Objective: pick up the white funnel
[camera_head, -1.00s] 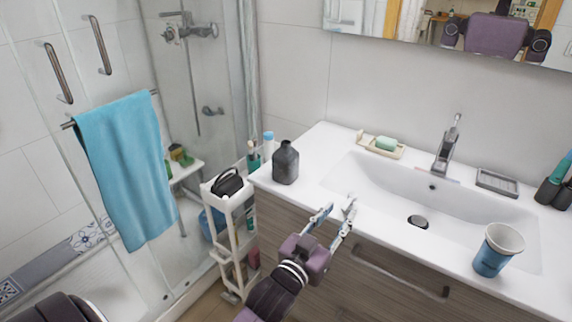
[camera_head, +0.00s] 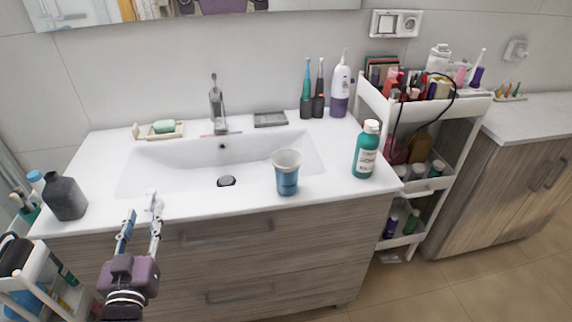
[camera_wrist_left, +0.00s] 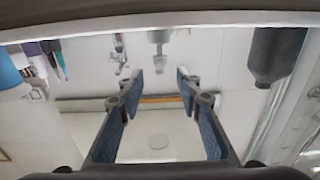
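No separate white funnel can be made out for certain. A blue cup (camera_head: 287,182) stands at the front right of the sink, with a flared whitish top (camera_head: 287,158) that may be its rim or a funnel set in it. My left gripper (camera_head: 142,207) is in front of the counter's front edge, left of the cup and well apart from it. Its two fingers are spread and empty, and the gripper in the left wrist view (camera_wrist_left: 161,82) also shows an empty gap. My right gripper is not in view.
A dark bottle (camera_head: 66,199) stands at the counter's left end. A green bottle (camera_head: 366,152) stands right of the cup. A soap dish (camera_head: 144,132), the faucet (camera_head: 216,105) and toothbrushes (camera_head: 312,100) stand at the back. A white cart (camera_head: 452,150) is at the right.

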